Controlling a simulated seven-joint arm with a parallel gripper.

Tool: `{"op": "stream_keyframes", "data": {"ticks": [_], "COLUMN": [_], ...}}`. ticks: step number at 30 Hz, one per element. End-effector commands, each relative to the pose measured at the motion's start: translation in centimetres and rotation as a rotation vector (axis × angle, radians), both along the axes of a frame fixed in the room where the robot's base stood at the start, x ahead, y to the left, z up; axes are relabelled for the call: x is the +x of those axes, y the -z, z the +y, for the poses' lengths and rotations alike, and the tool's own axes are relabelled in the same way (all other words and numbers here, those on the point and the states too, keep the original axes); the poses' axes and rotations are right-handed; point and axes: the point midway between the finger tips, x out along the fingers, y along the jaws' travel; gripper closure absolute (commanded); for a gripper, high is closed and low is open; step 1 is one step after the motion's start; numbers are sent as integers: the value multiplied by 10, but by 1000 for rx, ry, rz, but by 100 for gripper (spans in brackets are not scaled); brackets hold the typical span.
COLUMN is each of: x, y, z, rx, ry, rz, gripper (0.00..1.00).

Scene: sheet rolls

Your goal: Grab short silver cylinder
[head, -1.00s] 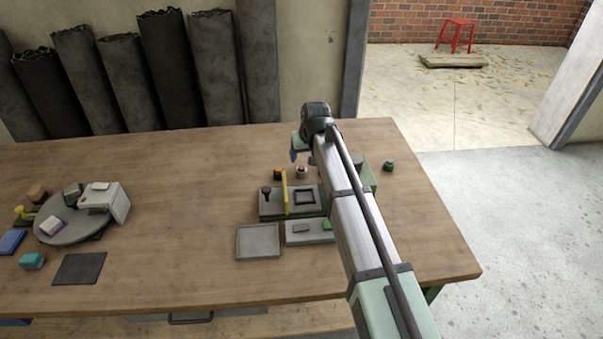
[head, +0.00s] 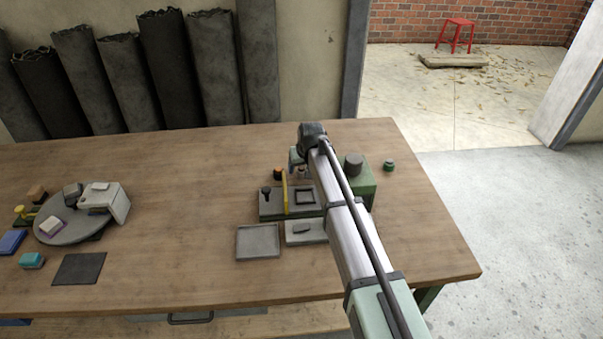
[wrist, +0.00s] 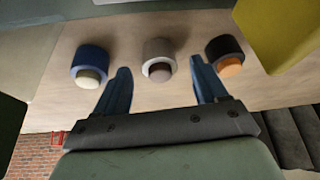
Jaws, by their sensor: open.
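The short silver cylinder (wrist: 159,60), grey with a pale pinkish end, stands in the middle of a row of three in the wrist view. It shows partly under my gripper in the head view (head: 302,172). My gripper (wrist: 160,66) is open, with its two blue fingers on either side of the silver cylinder's line. Nothing is held; whether a finger touches it I cannot tell. A blue cylinder with a cream end (wrist: 90,64) is to the left, outside the fingers. A black cylinder with an orange end (wrist: 226,58) is to the right, also outside.
A yellow upright bar (head: 285,190) stands on a dark fixture (head: 272,207) near the gripper. A green block (head: 364,185) carrying a grey cylinder (head: 353,163) stands right of my arm. A flat grey tray (head: 257,256) lies in front. The table's middle is clear.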

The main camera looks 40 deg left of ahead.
Motion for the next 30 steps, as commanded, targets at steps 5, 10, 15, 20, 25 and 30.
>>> {"op": "stream_keyframes", "data": {"ticks": [5,10,15,20,25,30], "x": [0,0,0,0,0,0], "y": [1,0,0,0,0,0], "z": [0,0,0,0,0,0], "rx": [0,0,0,0,0,0], "ry": [0,0,0,0,0,0], "rz": [0,0,0,0,0,0], "gripper": [28,43,59,74,90,94]}}
